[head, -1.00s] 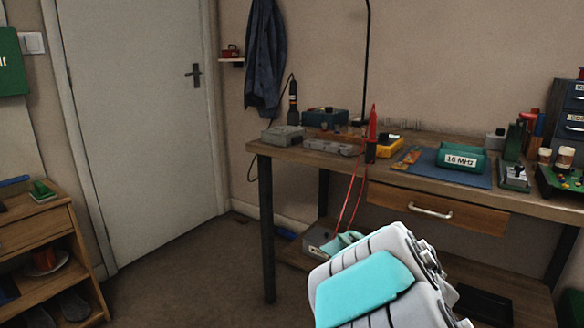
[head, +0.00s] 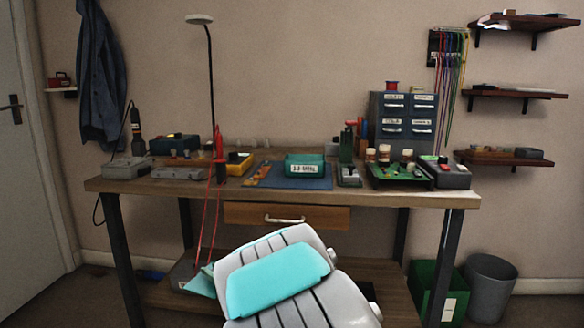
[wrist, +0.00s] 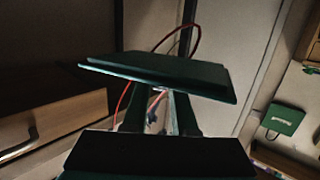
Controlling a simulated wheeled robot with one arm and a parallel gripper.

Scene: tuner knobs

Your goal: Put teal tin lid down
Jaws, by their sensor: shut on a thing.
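The teal tin lid (wrist: 165,72) shows in the wrist view as a flat, dark green plate across the ends of my fingers. My gripper (wrist: 160,92) is shut on it. In the head view a small teal corner (head: 203,283) shows left of my arm, probably the lid; my arm hides my fingers there. A teal tin (head: 305,166) with a white "16 MHz" label stands on the blue mat (head: 288,183) on the workbench (head: 365,197). The tin looks open at the top. The held lid is apart from the tin, lower and nearer to me.
A green circuit board (head: 398,175) and a small vise-like tool (head: 348,174) stand right of the mat. A yellow box (head: 239,164) and red probe leads (head: 214,195) are at its left. The mat's front strip is clear. A drawer (head: 290,216) sits below the benchtop.

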